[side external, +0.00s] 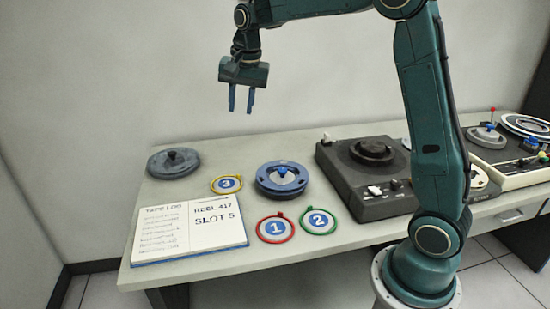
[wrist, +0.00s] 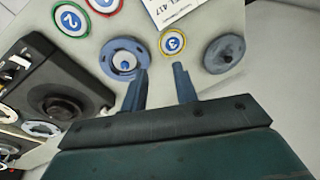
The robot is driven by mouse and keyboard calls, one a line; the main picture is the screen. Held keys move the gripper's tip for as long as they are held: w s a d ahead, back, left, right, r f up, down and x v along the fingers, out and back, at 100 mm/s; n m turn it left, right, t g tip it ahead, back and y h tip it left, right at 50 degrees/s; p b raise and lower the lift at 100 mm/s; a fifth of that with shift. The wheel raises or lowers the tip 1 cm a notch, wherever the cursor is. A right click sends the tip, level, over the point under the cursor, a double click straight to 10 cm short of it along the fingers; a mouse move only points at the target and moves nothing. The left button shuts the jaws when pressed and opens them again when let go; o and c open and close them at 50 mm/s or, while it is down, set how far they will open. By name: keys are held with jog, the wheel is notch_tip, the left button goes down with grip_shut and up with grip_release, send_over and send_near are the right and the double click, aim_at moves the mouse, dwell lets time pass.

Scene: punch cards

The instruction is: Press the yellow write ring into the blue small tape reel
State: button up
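The yellow write ring (side external: 226,184) lies flat on the table around a blue disc marked 3, and it also shows in the wrist view (wrist: 172,32). The blue small tape reel (side external: 281,181) lies to its right in the side view, with a blue knob at its centre. In the wrist view the reel (wrist: 113,64) is left of the ring. My gripper (side external: 240,111) is high above the table, with its two fingers apart and nothing between them. In the wrist view the fingertips (wrist: 161,69) point toward the ring and reel.
A red ring (side external: 259,230) and a green ring (side external: 304,221) lie in front of the reel. A grey-blue reel (side external: 173,162) is at the back left. An open log book (side external: 150,244) lies in front. A dark tape deck (side external: 333,188) stands to the right.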

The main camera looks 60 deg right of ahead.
jog(key=w+d+f+m+g, duration=0.1)
jog(key=w+d+f+m, duration=0.45)
jog(key=w+f, duration=0.4)
jog(key=m+g, duration=0.1)
jog(key=m, duration=0.3)
send_over(238, 175)
notch_tip(238, 175, down, 13)
jog(key=shift+d+r+n, duration=0.1)
jog(key=shift+d+n, duration=0.1)
jog(key=shift+n, duration=0.05)
jog(key=shift+f, duration=4.6)
jog(key=shift+c, duration=0.2)
grip_shut()
